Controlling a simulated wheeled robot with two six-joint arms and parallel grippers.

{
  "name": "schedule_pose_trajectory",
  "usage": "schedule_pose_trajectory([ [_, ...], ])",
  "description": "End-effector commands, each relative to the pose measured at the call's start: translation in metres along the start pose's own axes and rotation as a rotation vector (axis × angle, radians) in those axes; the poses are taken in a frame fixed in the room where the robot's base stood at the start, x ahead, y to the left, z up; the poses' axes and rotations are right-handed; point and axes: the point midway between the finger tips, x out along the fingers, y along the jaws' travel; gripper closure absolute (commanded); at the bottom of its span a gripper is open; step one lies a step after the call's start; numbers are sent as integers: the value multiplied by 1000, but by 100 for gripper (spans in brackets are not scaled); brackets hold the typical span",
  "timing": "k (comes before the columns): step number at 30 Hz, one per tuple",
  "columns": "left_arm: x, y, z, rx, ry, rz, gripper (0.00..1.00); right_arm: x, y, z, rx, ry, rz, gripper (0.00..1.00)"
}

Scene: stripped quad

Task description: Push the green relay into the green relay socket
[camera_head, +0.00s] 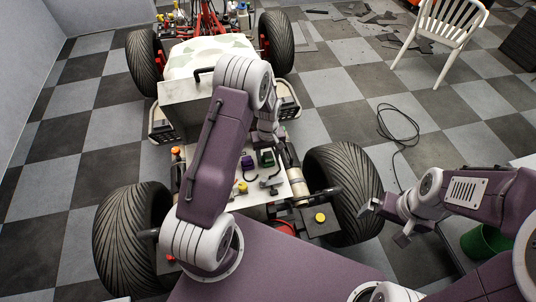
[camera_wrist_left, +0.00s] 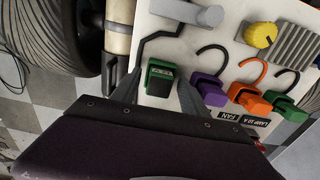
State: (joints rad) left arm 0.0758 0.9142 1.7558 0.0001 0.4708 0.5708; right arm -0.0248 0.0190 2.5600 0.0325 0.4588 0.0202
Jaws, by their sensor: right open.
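The green relay (camera_wrist_left: 160,82), a dark-topped block with green edges and a small label, is at the white panel's edge. My right gripper (camera_head: 385,221) is open and empty, to the right of the near right wheel.
Large tyres (camera_head: 342,190) flank the panel. A cable (camera_head: 395,125) lies on open checkered floor at right.

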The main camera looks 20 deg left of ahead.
Motion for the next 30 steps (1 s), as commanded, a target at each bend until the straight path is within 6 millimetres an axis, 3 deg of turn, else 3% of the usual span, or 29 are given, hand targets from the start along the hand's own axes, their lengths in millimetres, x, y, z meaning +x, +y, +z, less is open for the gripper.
schedule_pose_trajectory([
  [10, -4, 0, 0, 0, 0, 0, 44, 0, 0, 0, 0, 0, 0, 0],
  [21, -77, 0, -1, 0, 2, 1, 44, -3, 0, 0, 0, 0, 0, 0],
  [30, -91, 0, 0, 0, -1, 0, 44, -4, 0, 0, 0, 0, 0, 0],
])
